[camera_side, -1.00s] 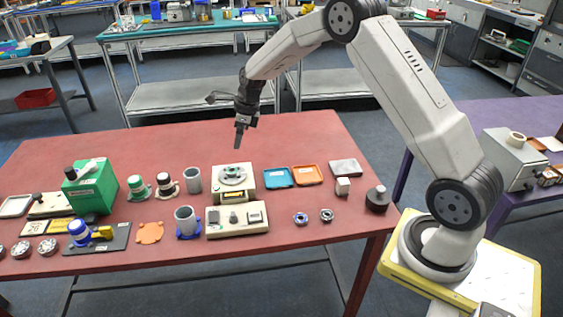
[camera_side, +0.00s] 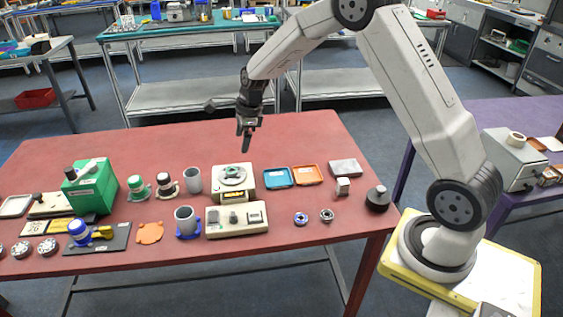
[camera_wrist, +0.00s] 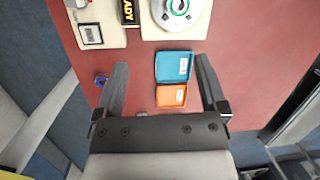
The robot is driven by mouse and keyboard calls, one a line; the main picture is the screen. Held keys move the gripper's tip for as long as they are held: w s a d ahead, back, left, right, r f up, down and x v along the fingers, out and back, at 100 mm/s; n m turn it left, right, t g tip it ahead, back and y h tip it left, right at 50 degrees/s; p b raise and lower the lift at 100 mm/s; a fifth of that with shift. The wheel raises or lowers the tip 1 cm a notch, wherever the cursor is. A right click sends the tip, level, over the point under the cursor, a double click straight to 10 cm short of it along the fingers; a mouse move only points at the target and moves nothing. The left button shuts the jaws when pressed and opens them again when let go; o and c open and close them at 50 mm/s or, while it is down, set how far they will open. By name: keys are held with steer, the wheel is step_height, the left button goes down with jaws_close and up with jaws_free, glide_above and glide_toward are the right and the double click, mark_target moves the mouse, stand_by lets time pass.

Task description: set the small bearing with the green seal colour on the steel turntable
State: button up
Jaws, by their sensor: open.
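The steel turntable (camera_side: 232,182) tops a cream unit in the middle of the table. A small bearing with a green ring (camera_side: 233,171) lies on it, near its centre. In the wrist view the turntable (camera_wrist: 187,27) is at the top edge, with the green-ringed bearing (camera_wrist: 180,6) on it, partly cut off. My gripper (camera_side: 246,150) hangs in the air above and slightly right of the turntable in the side view. In the wrist view my gripper (camera_wrist: 161,66) is open, with nothing between its fingers; the trays show below.
A blue tray (camera_side: 278,178) and an orange tray (camera_side: 307,175) lie right of the turntable unit. A blue-sealed bearing (camera_side: 301,218) and a dark bearing (camera_side: 326,215) lie in front. A keypad box (camera_side: 237,220) stands before the unit; a grey cup (camera_side: 193,180) is left.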

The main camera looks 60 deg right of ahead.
steer(key=s+a+r+n, duration=0.1)
steer(key=s+a+n, duration=0.3)
steer(key=s+n, duration=0.8)
steer(key=s+a+r+n+h, duration=0.1)
steer(key=s+a+n, duration=0.3)
steer(key=s+n, duration=0.8)
steer(key=shift+s+a+n, duration=0.25)
steer(key=shift+a+n, duration=0.05)
steer(key=shift+n, duration=0.4)
